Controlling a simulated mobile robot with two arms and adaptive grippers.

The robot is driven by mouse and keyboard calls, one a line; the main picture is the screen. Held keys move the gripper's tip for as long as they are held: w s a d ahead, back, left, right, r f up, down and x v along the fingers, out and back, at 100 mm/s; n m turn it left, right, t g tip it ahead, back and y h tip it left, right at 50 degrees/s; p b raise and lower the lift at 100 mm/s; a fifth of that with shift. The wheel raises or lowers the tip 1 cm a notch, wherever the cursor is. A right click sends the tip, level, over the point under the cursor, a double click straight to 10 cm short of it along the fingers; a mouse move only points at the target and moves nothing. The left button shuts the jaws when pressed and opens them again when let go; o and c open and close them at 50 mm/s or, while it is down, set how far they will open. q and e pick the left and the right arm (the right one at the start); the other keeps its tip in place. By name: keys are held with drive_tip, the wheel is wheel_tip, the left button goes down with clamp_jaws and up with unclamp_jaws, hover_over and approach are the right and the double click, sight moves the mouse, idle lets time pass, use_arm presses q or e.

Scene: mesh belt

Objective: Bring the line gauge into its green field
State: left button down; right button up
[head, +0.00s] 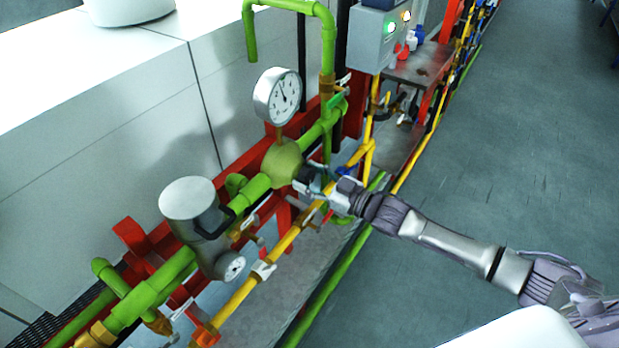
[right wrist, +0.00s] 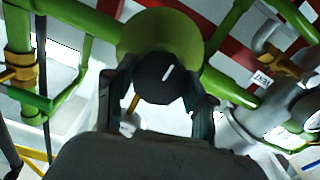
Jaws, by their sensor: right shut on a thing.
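The line gauge (head: 277,96) is a round white dial in a grey case, standing above the green pipe in the head view. Its dark needle points up and slightly left; I cannot make out a green field on the dial. Below the gauge is a rounded olive-green valve body (head: 283,163), also at the top of the right wrist view (right wrist: 148,32). A black knob (right wrist: 161,84) with a white mark sits on its front. My right gripper (head: 306,178) is shut on this knob, one finger on each side. The white mark tilts to the upper right. My left gripper is not in view.
Green and yellow pipes on red supports run along the line. A grey cylinder (head: 188,199) with a small dial (head: 234,267) stands left of the valve. A grey box (head: 377,38) with lit lamps is behind. The floor (head: 480,170) at right is clear.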

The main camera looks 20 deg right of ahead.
drive_tip(key=shift+n, duration=1.1)
drive_tip(key=o, duration=1.2)
drive_tip(key=shift+c, duration=0.2)
drive_tip(key=v, duration=1.2)
drive_tip(key=shift+f, duration=0.1)
